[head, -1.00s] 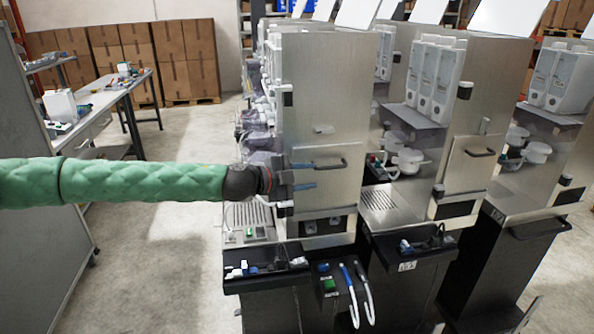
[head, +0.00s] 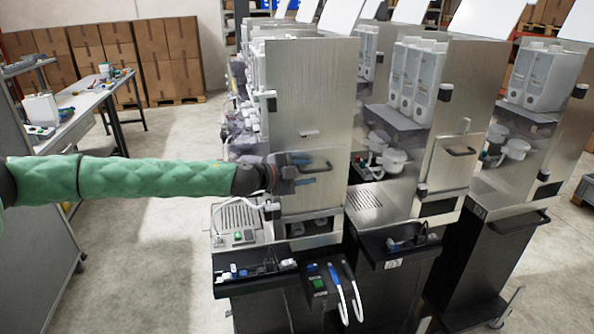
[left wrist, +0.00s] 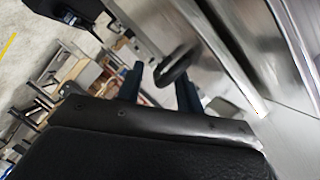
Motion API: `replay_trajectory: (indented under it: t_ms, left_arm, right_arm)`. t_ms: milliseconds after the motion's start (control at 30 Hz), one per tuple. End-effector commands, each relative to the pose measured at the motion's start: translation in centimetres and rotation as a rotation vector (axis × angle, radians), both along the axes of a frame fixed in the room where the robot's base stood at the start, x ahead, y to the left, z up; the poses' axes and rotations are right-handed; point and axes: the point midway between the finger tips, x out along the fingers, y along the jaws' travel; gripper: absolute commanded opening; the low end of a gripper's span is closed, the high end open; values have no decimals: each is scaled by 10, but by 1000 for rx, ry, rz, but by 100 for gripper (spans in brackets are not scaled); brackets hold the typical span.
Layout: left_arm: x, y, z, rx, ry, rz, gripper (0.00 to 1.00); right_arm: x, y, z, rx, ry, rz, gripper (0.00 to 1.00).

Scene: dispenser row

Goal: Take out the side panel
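The side panel (head: 327,190) is a flat metal plate low on the side of the nearest dispenser, with a dark bar handle (head: 325,167). In the head view it appears seated in the dispenser's side. My left gripper (head: 309,170) is in front of it, its blue fingers apart, one above and one below the handle's level. In the left wrist view the dark handle (left wrist: 176,64) shows beyond and between the open fingers (left wrist: 160,88). I cannot tell whether they touch it. My right gripper is in neither view.
A black tray (head: 224,285) with small items, a green-buttoned box (head: 319,284) and white-blue hoses (head: 350,290) sit below the panel. Another dispenser (head: 477,100) stands close to the right. Open floor (head: 150,270) lies left; a workbench (head: 85,108) stands farther back.

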Motion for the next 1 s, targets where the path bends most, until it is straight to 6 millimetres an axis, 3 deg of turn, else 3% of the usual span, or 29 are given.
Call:
replay_trajectory:
  t_ms: [367, 533, 567, 1000]
  left_arm:
    - [3, -3, -1, -1, 1, 0, 35]
    - [2, -3, -1, -1, 1, 0, 1]
    - [2, -3, -2, -1, 1, 0, 0]
    - [2, -3, 2, -1, 2, 0, 0]
  right_arm:
    - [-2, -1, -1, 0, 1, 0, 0]
    - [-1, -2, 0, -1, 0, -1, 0]
    - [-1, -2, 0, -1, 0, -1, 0]
    - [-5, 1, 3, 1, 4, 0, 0]
